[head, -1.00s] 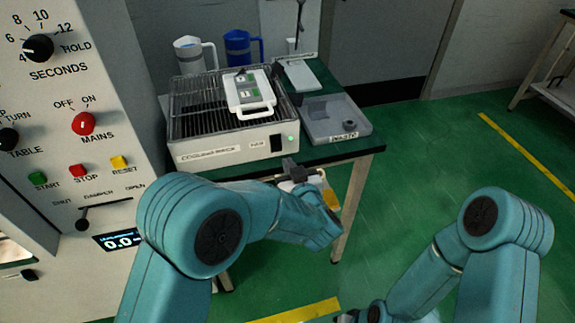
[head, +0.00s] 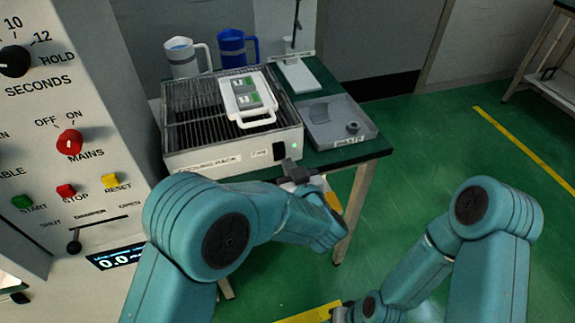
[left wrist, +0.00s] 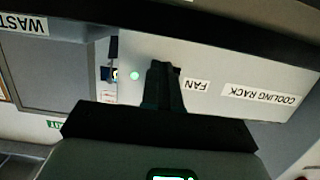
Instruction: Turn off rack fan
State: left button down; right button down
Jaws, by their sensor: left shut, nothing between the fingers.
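The cooling rack (head: 215,163) is a light box with a dark grille top on the table. Its front carries a black fan switch (head: 279,151), a lit green lamp (head: 294,146) and a FAN label (head: 258,154). My left gripper (head: 290,170) is shut and empty, just in front of and below the switch. In the left wrist view, upside down, the shut fingers (left wrist: 163,80) lie between the green lamp (left wrist: 135,75) and the FAN label (left wrist: 195,85) and hide the switch. Contact cannot be told. My right arm is at the lower right; its gripper is not clearly visible.
A white handled carrier (head: 244,97) sits on the grille. A grey waste tray (head: 340,125) stands right of the rack. A white jug (head: 183,60) and a blue jug (head: 233,48) stand behind. The generator panel (head: 100,150) is close on the left.

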pick_arm(q)
jog(key=shift+r, duration=0.1)
pick_arm(e)
jog(key=shift+w+a, duration=0.2)
jog(key=shift+w, duration=0.05)
pick_arm(q)
jog(key=shift+w, duration=0.15)
pick_arm(e)
jog(key=shift+w, duration=0.1)
pick_arm(q)
jog(key=shift+w+a+f+t+b, duration=0.25)
jog(key=shift+t+b, duration=0.25)
jog(key=shift+b, duration=0.7)
pick_arm(e)
notch_tip(320, 180, down, 2)
jog(key=shift+f, duration=0.15)
jog(key=shift+s, duration=0.2)
